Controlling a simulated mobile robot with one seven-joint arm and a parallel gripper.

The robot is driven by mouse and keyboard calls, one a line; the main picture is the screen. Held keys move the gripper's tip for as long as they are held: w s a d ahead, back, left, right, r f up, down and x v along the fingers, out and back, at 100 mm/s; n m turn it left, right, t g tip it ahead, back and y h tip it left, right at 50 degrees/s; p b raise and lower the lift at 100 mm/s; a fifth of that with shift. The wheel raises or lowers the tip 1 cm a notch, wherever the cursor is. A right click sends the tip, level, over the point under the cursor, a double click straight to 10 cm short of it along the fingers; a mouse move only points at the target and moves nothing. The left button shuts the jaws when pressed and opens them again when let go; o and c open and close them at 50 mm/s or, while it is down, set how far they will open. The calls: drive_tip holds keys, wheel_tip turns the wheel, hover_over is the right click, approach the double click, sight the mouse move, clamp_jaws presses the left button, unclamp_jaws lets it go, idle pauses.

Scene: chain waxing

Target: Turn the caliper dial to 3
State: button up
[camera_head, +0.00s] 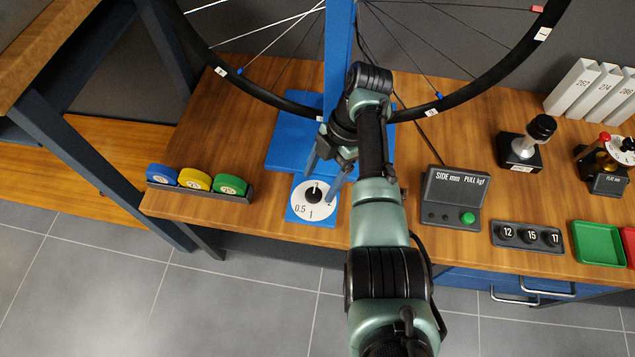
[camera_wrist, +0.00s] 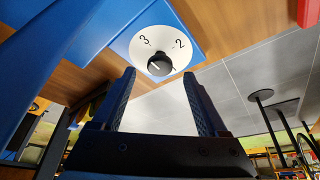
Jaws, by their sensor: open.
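The caliper dial is a white disc (camera_head: 301,196) with a black knob (camera_head: 314,191) at its centre, on a blue base plate (camera_head: 329,219). In the head view, 0.5 and 1 are readable on its near side. In the wrist view, the disc (camera_wrist: 178,36) shows 3 at left and 2 at right, with the black knob (camera_wrist: 160,64) below them. The knob's small pale mark is too small to read a setting surely. My gripper (camera_head: 323,178) is open over the dial; in the wrist view its fingers (camera_wrist: 159,80) stand apart, with the knob just beyond and between their tips.
A spoked wheel rises behind on a blue post (camera_head: 338,50). Blue, yellow and green rolls (camera_head: 195,180) sit at left. A black gauge box (camera_head: 453,197), a socket rack (camera_head: 526,237) and a green tray (camera_head: 598,244) stand at right. Bare wood lies left of the dial.

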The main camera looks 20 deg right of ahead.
drive_tip(key=v, duration=0.4)
drive_tip(key=shift+d+r, duration=0.1)
drive_tip(key=shift+r, duration=0.15)
drive_tip(key=shift+s, duration=0.1)
